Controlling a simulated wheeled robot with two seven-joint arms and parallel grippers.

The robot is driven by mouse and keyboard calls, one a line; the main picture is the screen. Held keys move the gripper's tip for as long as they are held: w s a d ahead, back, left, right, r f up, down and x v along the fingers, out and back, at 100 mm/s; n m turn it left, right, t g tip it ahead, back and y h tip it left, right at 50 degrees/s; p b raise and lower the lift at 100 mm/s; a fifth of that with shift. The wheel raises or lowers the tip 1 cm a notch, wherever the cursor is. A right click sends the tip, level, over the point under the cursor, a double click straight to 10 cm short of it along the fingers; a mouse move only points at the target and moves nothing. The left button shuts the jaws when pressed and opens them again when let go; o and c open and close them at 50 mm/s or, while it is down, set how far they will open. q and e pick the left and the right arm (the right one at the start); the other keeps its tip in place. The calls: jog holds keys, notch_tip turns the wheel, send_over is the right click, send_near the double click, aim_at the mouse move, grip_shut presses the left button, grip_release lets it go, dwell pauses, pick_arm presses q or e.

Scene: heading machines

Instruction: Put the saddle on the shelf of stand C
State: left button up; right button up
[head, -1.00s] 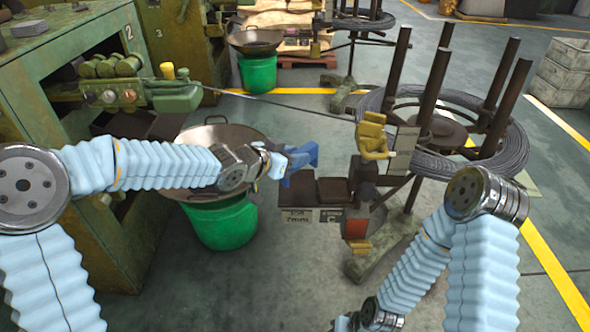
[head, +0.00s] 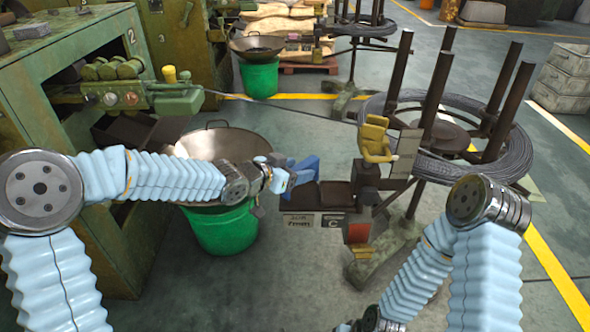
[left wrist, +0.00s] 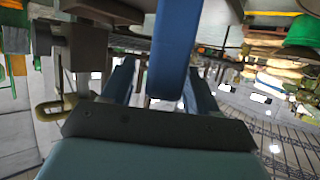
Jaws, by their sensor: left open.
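The shelf of stand C (head: 335,194) is a dark brown ledge with a "C" label on its front edge. A yellow seat-shaped piece (head: 375,139) sits on the stand above and right of the shelf. My right gripper is below the frame.
A wide metal pan (head: 215,143) on a green bucket (head: 226,230) stands under my left forearm. A wire coil (head: 505,150) with dark upright posts is at the right. A green machine (head: 45,75) stands at the left. Floor is open below the shelf.

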pick_arm(q)
jog(key=shift+r, duration=0.2)
jog(key=shift+s+a+r, duration=0.15)
jog(key=shift+s+a, duration=0.05)
jog(key=shift+a, duration=0.1)
jog(key=p+v, duration=0.3)
jog(key=v, duration=0.7)
jog(key=s+f+n+g+y, duration=0.1)
jog(key=s+f+n+g, duration=0.2)
jog(key=f, duration=0.8)
jog(key=s+f+n+g+y, duration=0.1)
jog(key=s+f+n, duration=0.35)
jog(key=f, duration=0.65)
jog(key=s+a+f+n+g+y, duration=0.2)
jog(key=s+f+g, duration=0.3)
jog(key=s+f, duration=0.9)
jog(key=shift+s+a+n+y, duration=0.4)
jog(key=shift+s+n+y, duration=0.15)
jog(key=shift+s+y, duration=0.25)
jog(key=shift+f, duration=0.15)
